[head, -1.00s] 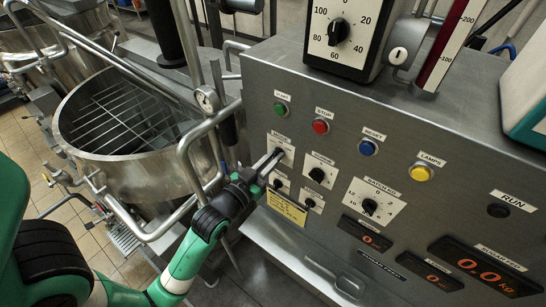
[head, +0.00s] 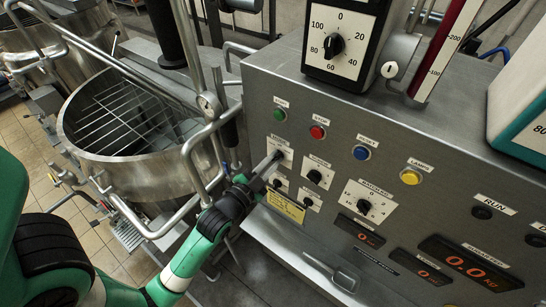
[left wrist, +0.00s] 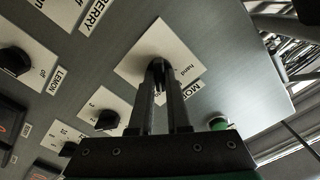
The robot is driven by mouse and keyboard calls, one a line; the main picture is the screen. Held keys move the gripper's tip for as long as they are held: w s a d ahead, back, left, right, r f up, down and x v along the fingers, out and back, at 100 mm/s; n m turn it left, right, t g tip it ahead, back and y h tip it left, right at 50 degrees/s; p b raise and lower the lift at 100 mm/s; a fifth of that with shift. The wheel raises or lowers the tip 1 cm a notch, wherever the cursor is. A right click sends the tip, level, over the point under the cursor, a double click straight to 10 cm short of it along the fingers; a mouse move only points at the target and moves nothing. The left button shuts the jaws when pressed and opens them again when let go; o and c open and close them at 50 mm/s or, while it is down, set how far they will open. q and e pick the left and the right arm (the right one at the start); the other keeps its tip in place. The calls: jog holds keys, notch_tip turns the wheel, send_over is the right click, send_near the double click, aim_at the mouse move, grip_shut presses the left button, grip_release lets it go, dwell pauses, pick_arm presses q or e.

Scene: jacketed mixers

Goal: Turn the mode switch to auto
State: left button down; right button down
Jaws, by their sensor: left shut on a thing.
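The mode switch is a dark knob on a white square plate (left wrist: 182,52) of the grey control panel; the plate also shows in the head view (head: 286,155). In the left wrist view a label starting "MO" and the word "hand" can be read by the plate. My left gripper (head: 272,161) reaches in from the left and is shut on the mode switch knob; in the left wrist view its two fingers (left wrist: 160,72) cover most of the knob. The knob's pointer direction and the "auto" mark are hidden or unreadable. My right gripper is not in view.
A green button (head: 279,114), red button (head: 317,132), blue button (head: 361,152) and yellow lamp button (head: 411,177) line the panel. A second selector knob (head: 314,176) is close right of the switch. A metal rail (head: 190,160) and a steel kettle (head: 80,140) stand left.

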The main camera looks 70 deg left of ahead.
pick_arm(q)
jog(key=shift+m, duration=0.6)
jog(key=c, duration=0.9)
grip_release()
jog(key=b+v, duration=0.2)
jog(key=v, duration=0.9)
jog(key=shift+s+d+b, duration=0.15)
jog(key=shift+s+b, duration=0.1)
jog(key=shift+b, duration=0.05)
